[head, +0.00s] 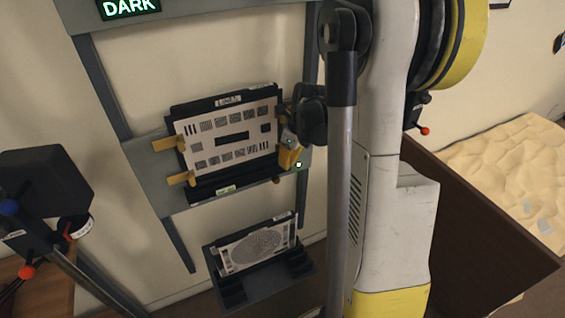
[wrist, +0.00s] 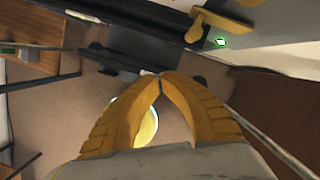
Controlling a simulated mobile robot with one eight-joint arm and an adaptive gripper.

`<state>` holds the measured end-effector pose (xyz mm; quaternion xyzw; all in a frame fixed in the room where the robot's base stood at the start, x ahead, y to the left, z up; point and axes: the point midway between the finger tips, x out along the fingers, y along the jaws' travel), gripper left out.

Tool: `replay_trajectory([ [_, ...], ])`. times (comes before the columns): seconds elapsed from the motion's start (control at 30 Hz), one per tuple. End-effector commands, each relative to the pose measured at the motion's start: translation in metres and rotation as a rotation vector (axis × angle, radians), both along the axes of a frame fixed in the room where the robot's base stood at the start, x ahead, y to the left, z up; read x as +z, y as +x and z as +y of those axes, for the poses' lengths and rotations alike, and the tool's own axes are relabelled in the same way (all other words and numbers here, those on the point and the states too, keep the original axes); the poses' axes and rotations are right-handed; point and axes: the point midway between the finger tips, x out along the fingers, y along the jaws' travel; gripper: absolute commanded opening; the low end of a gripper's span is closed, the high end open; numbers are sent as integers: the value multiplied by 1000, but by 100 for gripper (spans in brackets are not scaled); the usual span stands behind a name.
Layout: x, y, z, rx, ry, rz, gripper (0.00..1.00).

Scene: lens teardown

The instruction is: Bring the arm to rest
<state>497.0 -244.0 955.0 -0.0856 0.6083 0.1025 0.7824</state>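My gripper (wrist: 152,76) shows in the wrist view with two yellow fingers curved inward, their tips meeting. Nothing shows held at the tips. A round yellow shape (wrist: 147,126) shows behind and between the fingers; I cannot tell what it is. In the head view my arm stands in front, right of the rack, with its dark wrist close to the rack's right side. Yellow and grey parts show there, but I cannot tell finger from clamp.
A patterned plate (head: 232,136) stands on the rack's shelf (head: 147,160) by yellow clamps (head: 166,144). Below, a dark tray (head: 268,284) holds a plate with a round pattern (head: 257,247). A sign (head: 130,7) reads DARK. A brown panel (head: 480,225) stands at right, a sand-coloured surface (head: 510,165) beyond.

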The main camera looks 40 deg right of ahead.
Motion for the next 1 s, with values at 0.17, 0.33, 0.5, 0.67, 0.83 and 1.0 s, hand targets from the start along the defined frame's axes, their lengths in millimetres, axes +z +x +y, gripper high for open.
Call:
replay_trajectory([
  [0.17,49,-9,6,0,0,0,0],
  [0.33,74,-15,9,0,1,0,0],
  [0.5,83,-17,10,0,1,0,0],
  [0.67,83,-18,11,0,1,0,0],
  [0.83,93,-19,29,140,-46,-20,0],
  [1.0,124,-34,91,677,-245,-90,0],
])
